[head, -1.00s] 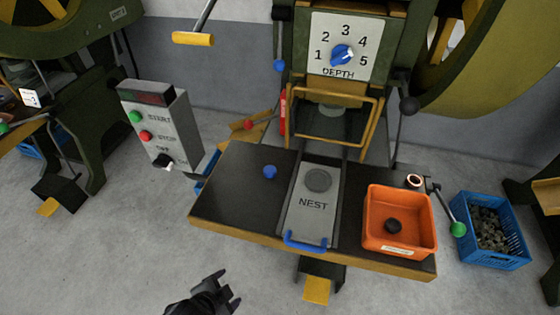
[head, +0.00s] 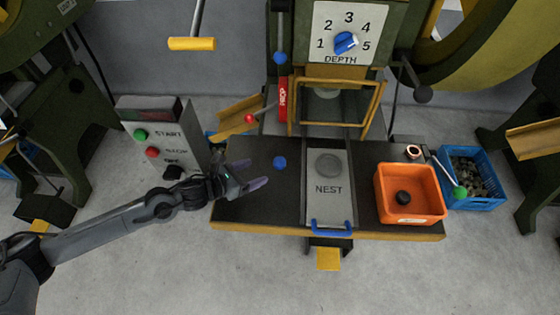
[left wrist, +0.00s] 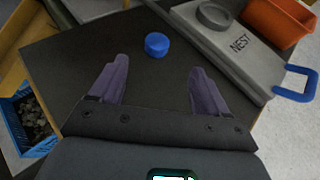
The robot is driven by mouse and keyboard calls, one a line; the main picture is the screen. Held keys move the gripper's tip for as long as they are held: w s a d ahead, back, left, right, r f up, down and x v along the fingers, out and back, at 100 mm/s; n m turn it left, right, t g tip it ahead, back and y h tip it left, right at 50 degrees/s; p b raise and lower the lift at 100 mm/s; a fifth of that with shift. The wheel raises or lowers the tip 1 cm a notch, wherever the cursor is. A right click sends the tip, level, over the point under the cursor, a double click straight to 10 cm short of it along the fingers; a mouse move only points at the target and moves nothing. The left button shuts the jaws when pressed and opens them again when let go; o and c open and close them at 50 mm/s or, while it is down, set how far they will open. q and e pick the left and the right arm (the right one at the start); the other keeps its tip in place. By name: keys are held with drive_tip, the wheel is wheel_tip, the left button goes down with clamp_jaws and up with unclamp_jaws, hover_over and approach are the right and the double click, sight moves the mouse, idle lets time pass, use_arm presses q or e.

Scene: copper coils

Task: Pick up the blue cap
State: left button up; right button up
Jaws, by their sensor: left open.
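The blue cap (head: 279,163) is a small round piece on the dark table top, left of the grey NEST plate (head: 329,205). It also shows in the left wrist view (left wrist: 157,44), beyond the fingertips and roughly between their lines. My left gripper (head: 255,174) is open and empty over the left part of the table. It is to the left of the cap in the head view and apart from it. In the left wrist view its two purple fingers (left wrist: 156,78) are spread wide. My right gripper is not in view.
An orange bin (head: 410,215) with a dark round piece in it stands on the table's right side, with a copper ring (head: 413,152) behind it. A control box (head: 160,140) stands left of the table. A blue crate (head: 470,190) is at the right. The table around the cap is clear.

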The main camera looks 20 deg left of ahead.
sight(278, 163)
use_arm(q)
drive_tip(key=b+x, duration=0.1)
drive_tip(key=x, duration=0.3)
drive_tip(key=shift+w+d+f, duration=0.1)
drive_tip(key=shift+w+d, duration=0.2)
drive_tip(key=shift+w+d+f, duration=0.15)
drive_tip(key=shift+w+d, duration=0.05)
drive_tip(key=shift+w, duration=0.2)
drive_tip(key=shift+w+d+f+b, duration=0.15)
drive_tip(key=shift+w+f+b, duration=0.15)
drive_tip(key=shift+w+f, duration=0.05)
drive_tip(key=b+x, duration=0.1)
drive_tip(key=x, duration=0.3)
drive_tip(key=shift+w, duration=0.15)
drive_tip(key=shift+f, duration=0.1)
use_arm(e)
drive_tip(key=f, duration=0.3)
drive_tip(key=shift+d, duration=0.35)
use_arm(q)
drive_tip(key=shift+c, duration=0.2)
drive_tip(key=c, duration=1.1)
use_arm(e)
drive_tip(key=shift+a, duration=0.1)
